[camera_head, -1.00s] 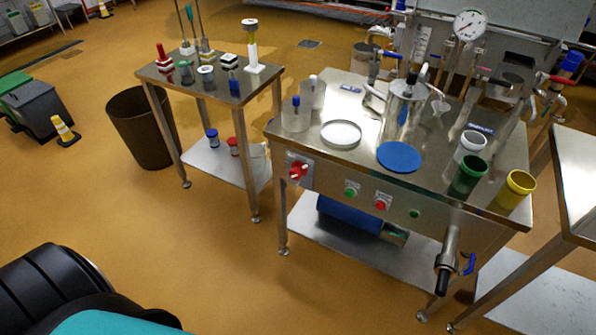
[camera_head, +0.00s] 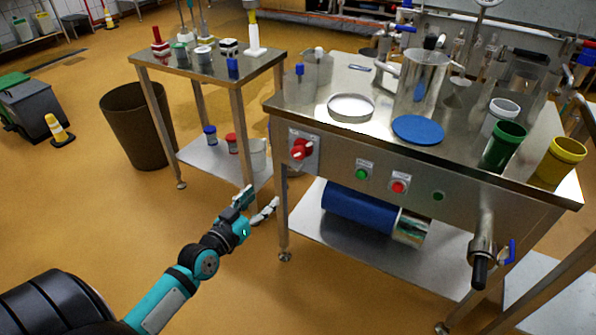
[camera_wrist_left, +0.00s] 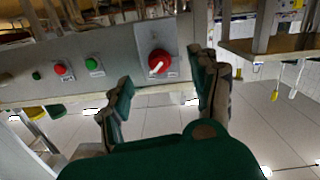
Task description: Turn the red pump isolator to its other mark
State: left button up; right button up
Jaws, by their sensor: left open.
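The red pump isolator (camera_head: 302,149) is a red rotary knob on a pale plate at the left end of the steel table's front panel. It also shows in the left wrist view (camera_wrist_left: 159,62), with a pale bar across its face, beyond and between my fingers. My left gripper (camera_head: 258,202) is open and empty, below and to the left of the isolator and apart from it. Its spread fingers show in the left wrist view (camera_wrist_left: 160,95). My right gripper is not in view.
A green button (camera_head: 362,174) and a red button (camera_head: 399,187) sit right of the isolator. A table leg (camera_head: 283,215) stands close beside my left gripper. A drain valve (camera_head: 482,255) sticks out at the right. The floor in front is clear.

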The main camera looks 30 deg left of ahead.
pick_arm(q)
notch_tip(320, 180, up, 4)
jog(key=w+t, duration=0.1)
send_near(296, 154)
jog(key=w, duration=0.3)
jog(key=w+b, duration=0.2)
jog(key=w, duration=0.5)
jog(key=shift+w+f, duration=0.1)
jog(key=shift+f, duration=0.05)
jog(key=shift+w+d, duration=0.1)
jog(key=shift+w, duration=0.3)
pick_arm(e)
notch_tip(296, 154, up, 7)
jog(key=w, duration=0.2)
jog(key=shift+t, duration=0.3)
pick_arm(q)
jog(key=c, duration=1.2)
